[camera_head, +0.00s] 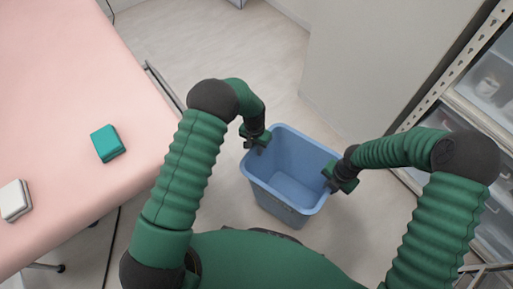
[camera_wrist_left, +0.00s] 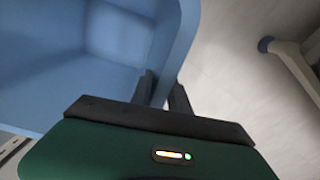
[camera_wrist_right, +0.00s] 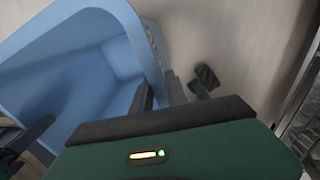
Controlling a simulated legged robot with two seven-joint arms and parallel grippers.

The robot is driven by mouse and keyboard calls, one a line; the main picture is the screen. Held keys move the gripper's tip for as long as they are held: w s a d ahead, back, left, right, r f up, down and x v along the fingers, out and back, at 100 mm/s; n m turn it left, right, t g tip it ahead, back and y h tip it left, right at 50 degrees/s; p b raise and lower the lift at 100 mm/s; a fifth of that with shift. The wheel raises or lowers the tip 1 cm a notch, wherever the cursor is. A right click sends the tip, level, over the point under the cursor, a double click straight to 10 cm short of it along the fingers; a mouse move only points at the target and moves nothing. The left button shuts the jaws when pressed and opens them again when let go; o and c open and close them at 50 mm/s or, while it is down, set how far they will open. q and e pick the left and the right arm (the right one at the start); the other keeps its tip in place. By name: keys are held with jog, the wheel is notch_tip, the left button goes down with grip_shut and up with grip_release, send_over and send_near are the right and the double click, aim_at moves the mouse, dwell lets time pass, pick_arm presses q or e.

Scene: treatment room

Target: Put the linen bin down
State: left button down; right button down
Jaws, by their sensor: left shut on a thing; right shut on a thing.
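The blue linen bin (camera_head: 290,160) is an open, empty tub in front of my body, between my two arms. My left gripper (camera_head: 257,143) is shut on its left rim; in the left wrist view the gripper (camera_wrist_left: 163,92) has the bin wall (camera_wrist_left: 150,45) between its fingers. My right gripper (camera_head: 332,178) is shut on the right rim; in the right wrist view the gripper (camera_wrist_right: 160,95) has the bin wall (camera_wrist_right: 135,45) between its fingers. The bin looks roughly upright. I cannot tell whether its base touches the floor.
A pink-topped treatment bed (camera_head: 70,70) stands on the left, with a teal block (camera_head: 107,143) and a white block (camera_head: 14,200) on it. A drawer rack (camera_head: 490,85) stands at the right. Pale floor (camera_head: 215,45) is clear beyond the bin.

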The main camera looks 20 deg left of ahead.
pick_arm(q)
jog(key=shift+f, duration=0.2)
pick_arm(e)
jog(key=shift+w+a, duration=0.1)
pick_arm(q)
jog(key=c, duration=1.2)
grip_release()
jog(key=shift+o, duration=0.2)
jog(key=r+p, duration=0.2)
jog(key=r, duration=0.3)
jog(key=r+p, duration=0.2)
jog(key=r, duration=0.4)
jog(key=shift+w+a, duration=0.1)
jog(key=shift+a, duration=0.1)
pick_arm(e)
notch_tip(320, 180, up, 4)
jog(key=shift+r, duration=0.25)
pick_arm(q)
jog(key=shift+r, duration=0.45)
